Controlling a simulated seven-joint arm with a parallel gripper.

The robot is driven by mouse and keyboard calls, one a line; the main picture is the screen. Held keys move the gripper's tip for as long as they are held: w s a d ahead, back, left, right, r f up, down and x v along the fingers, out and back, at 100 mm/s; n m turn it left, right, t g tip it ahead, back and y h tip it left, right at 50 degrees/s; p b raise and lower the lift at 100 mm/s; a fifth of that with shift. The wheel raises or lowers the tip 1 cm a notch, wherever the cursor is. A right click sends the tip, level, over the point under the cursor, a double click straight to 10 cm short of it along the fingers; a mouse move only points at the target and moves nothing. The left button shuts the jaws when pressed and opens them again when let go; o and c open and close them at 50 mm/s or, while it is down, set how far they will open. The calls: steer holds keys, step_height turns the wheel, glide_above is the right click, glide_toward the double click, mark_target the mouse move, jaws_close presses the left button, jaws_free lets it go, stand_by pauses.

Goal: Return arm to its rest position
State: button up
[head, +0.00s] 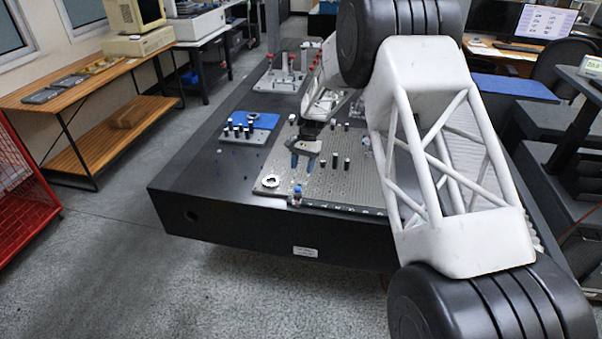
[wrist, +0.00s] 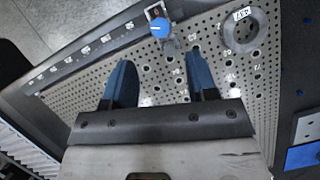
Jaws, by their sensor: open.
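My gripper (head: 303,160) is open and empty, with two blue fingers over the perforated metal plate (head: 327,188) on the dark table. In the wrist view my gripper (wrist: 157,80) shows its two fingers wide apart, with only the plate (wrist: 95,72) behind them. How far the fingertips are above the plate is hard to tell. My white arm stretches from the lower right of the head view and hides the table's right part.
A blue-topped knob (head: 296,194) and a round disc (head: 270,181) sit at the plate's front edge. Several black pegs (head: 347,164) stand on the plate near my gripper. The black table's (head: 190,166) left front is clear.

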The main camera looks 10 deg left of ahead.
steer(key=shift+w+r, duration=0.1)
steer(key=shift+r, duration=0.15)
steer(key=s+d+r+n+t, duration=0.1)
steer(key=s+d+r+t, duration=0.1)
steer(key=s+d+r, duration=1)
steer(key=s+d+r+t, duration=0.2)
steer(key=s+d+r, duration=0.6)
steer(key=d+r, duration=0.4)
steer(key=s+d+r+t, duration=0.1)
steer(key=s+d, duration=0.3)
steer(key=s, duration=0.6)
steer(key=s+d+r+n+t+h, duration=0.1)
steer(key=s+d, duration=0.3)
steer(key=s, duration=0.7)
steer(key=s+d+r+t, duration=0.1)
steer(key=s+d, duration=0.3)
steer(key=s, duration=0.7)
steer(key=shift+d+n, duration=0.25)
steer(key=shift+n, duration=0.05)
